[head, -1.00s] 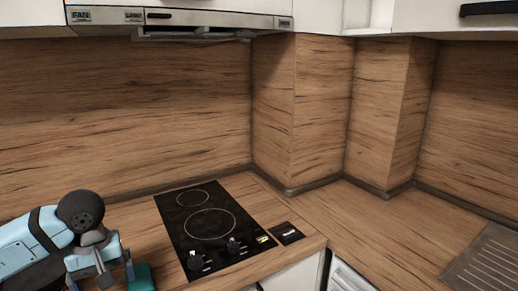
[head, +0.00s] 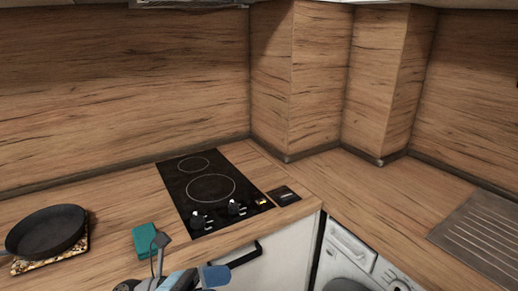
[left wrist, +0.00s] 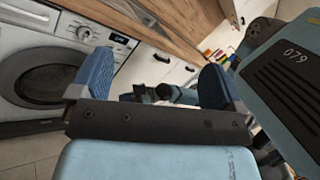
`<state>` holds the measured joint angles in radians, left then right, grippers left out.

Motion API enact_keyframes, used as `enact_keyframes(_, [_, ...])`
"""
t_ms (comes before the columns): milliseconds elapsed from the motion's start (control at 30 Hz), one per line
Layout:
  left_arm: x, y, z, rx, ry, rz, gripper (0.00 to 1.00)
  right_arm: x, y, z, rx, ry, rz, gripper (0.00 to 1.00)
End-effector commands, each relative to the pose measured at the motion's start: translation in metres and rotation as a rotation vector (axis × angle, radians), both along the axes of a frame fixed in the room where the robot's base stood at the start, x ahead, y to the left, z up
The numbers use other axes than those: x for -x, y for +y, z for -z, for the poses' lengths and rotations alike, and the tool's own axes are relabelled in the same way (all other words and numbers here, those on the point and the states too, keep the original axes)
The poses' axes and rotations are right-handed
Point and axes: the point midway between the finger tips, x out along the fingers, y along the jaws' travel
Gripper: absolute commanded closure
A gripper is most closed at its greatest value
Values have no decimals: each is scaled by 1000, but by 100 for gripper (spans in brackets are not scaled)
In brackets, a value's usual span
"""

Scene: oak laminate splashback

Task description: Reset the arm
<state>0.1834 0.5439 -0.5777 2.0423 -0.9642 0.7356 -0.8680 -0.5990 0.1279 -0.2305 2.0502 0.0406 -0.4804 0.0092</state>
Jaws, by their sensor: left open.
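My left gripper (head: 188,258) is at the bottom of the head view, in front of the counter edge and below the cooktop. Only its front end shows there; the rest of the arm is cut off by the frame. In the left wrist view the gripper (left wrist: 156,85) has its two blue-padded fingers wide apart, with nothing held between them. My right gripper is not recognisable in either view.
A teal block (head: 145,240) lies on the counter, close behind the gripper in the picture. A black pan (head: 45,232) sits on a patterned board at left. The black cooktop (head: 211,188) is clear. A washing machine (left wrist: 62,75) and cabinet fronts stand below.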

Motion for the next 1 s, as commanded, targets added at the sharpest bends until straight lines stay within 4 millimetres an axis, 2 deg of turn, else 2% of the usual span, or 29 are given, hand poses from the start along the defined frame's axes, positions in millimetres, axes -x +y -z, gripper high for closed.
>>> enact_keyframes(33, [-4, 2, 6, 120, 196, -72, 6, 2, 1, 1, -1, 3, 0, 100])
enact_keyframes(167, [-22, 25, 35, 438, 736, -255, 6, 6, 2, 3, -5, 13, 1, 100])
enact_keyframes(267, [-25, 51, 82, 688, 1160, -388, 6, 8, 4, 4, -9, 18, 2, 100])
enact_keyframes(333, [-18, 69, 124, 865, 1445, -475, 6, 8, 6, 4, -12, 18, 3, 100])
enact_keyframes(400, [-2, 83, 166, 1028, 1699, -556, 6, 8, 7, 4, -14, 17, 4, 100])
enact_keyframes(500, [27, 96, 214, 1223, 1980, -646, 6, 6, 7, 3, -17, 14, 6, 100])
enact_keyframes(600, [60, 103, 254, 1390, 2205, -726, 6, 4, 7, 2, -17, 11, 6, 100])
enact_keyframes(733, [107, 107, 295, 1594, 2452, -820, 6, 2, 6, 1, -15, 6, 6, 100])
enact_keyframes(767, [110, 108, 286, 1612, 2470, -825, 6, 1, 6, -11, -14, 6, 6, 100])
enact_keyframes(800, [106, 108, 267, 1596, 2452, -818, 6, 0, 5, -26, -9, 5, 5, 100])
enact_keyframes(1000, [108, 112, 221, 1573, 2425, -823, 6, -3, -2, -80, 18, -34, -6, 100])
